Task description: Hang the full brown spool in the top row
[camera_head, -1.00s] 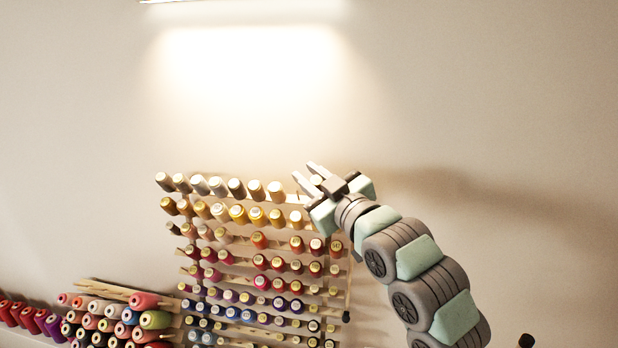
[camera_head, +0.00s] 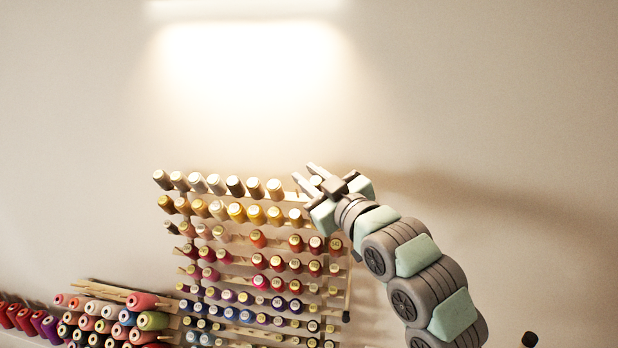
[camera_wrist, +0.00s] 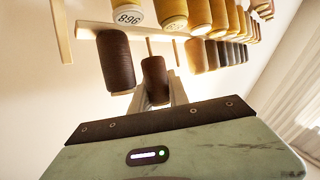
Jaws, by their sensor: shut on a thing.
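My gripper (camera_head: 310,178) is at the right end of the spool rack's top row. In the wrist view its fingers (camera_wrist: 157,98) are shut on a small dark brown spool (camera_wrist: 155,78), with one finger on each side. A larger dark brown spool (camera_wrist: 117,60) hangs just left of the held one. A bare wooden peg (camera_wrist: 177,58) shows between the held spool and the top-row spools (camera_wrist: 200,57) to its right. In the head view the fingers largely hide the held spool. I cannot tell whether it is on a peg.
The wooden rack (camera_head: 346,290) holds rows of coloured spools below the gripper. Yellow spools (camera_head: 237,212) fill much of the second row. A lower stand of larger cones (camera_head: 140,301) is at the bottom left.

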